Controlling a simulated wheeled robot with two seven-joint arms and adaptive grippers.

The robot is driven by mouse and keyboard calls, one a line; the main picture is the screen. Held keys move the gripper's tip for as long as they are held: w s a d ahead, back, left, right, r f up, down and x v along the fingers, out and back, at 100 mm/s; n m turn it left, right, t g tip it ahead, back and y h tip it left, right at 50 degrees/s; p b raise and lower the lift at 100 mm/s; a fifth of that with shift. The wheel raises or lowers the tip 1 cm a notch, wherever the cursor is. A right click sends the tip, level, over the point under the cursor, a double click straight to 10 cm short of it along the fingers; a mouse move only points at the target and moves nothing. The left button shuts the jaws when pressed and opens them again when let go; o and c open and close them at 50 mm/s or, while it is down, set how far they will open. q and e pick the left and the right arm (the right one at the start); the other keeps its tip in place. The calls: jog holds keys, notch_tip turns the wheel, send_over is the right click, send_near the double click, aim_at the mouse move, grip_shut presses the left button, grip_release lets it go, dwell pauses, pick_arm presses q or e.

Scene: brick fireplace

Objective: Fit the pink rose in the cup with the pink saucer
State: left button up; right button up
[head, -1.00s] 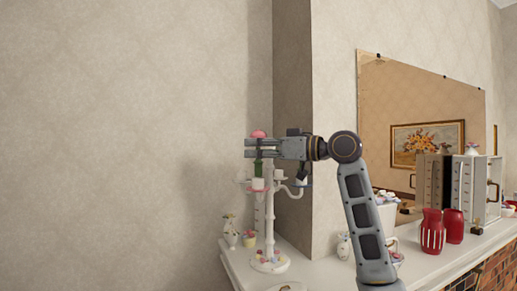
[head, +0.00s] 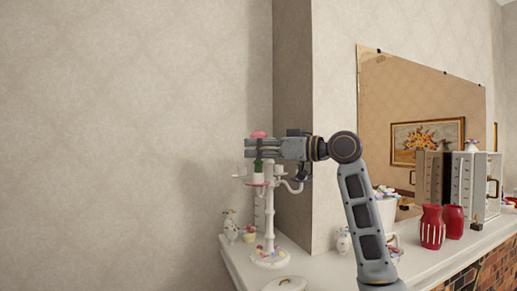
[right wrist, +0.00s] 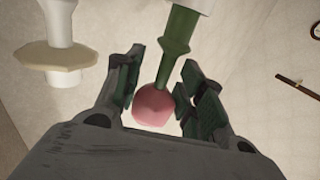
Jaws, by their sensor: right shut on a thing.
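The pink rose (head: 258,134) is upright, with its pink head just above my right gripper (head: 249,148) and its green stem below. The gripper is shut on the rose; the right wrist view also shows the rose head (right wrist: 154,104) between the fingers. Directly under the stem is a white cup (head: 258,179) on the pink saucer (head: 257,184), on an arm of the white stand (head: 269,222). The stem's lower end meets the cup's top and seems to be inside it; how deep is hidden. My left gripper is out of view.
The stand rises from a white mantel (head: 318,264) with other cups on its arms close by. Small flowered pieces (head: 231,226) stand left of it and a white lid (head: 285,284) in front. Red vases (head: 433,227) stand right. A wall corner is behind.

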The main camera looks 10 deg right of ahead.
jog(key=shift+f+b, duration=0.35)
jog(key=shift+f, duration=0.25)
jog(key=o, duration=1.1)
jog(key=shift+d, duration=0.1)
jog(key=v, duration=1.2)
dwell(0.7)
